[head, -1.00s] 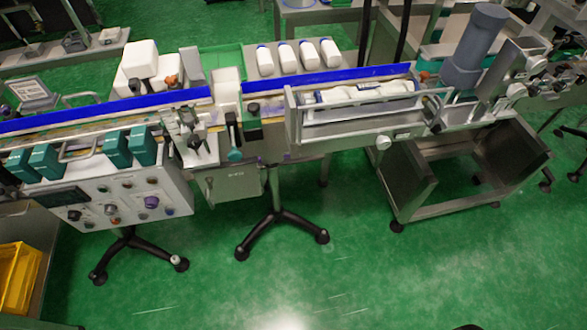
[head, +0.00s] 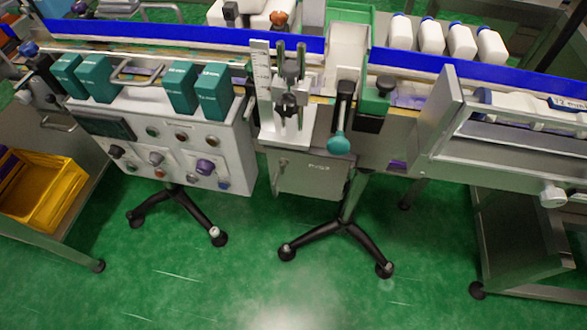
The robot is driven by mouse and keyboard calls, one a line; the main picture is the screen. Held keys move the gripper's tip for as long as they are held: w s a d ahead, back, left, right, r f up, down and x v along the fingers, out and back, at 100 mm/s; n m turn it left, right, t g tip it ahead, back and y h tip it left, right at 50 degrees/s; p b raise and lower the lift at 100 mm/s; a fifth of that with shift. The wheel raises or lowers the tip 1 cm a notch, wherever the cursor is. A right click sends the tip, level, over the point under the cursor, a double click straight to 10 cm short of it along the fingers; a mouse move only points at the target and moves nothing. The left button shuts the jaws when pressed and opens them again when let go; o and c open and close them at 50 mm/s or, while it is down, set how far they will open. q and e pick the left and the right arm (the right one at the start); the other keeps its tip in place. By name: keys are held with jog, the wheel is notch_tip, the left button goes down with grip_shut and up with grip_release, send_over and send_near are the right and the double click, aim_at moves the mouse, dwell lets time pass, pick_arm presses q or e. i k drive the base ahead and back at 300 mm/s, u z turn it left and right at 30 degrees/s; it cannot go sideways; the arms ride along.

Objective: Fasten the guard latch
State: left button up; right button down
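A grey metal guard frame (head: 440,118) stands at the right of the conveyor line, around white bottles (head: 525,105) lying on their sides. A pale round knob (head: 553,195) sticks out below its front edge. Left of the guard, a black lever with a teal knob (head: 338,145) hangs down at the conveyor's front, beside a black block with a green top (head: 375,95). I cannot tell which of these parts is the guard latch, or whether it is fastened. Neither of my grippers is in view.
A control box (head: 160,150) with knobs, buttons and several teal cartons (head: 213,92) on top stands at the left. A slotted metal bracket (head: 286,100) stands beside it. A yellow crate (head: 45,190) is at far left. Black-footed stands (head: 335,240) reach onto the open green floor.

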aim_at(284, 163)
jog(key=u, duration=0.05)
jog(key=k, duration=0.5)
jog(key=u, duration=1.95)
jog(key=i, duration=0.85)
jog(key=z, duration=1.45)
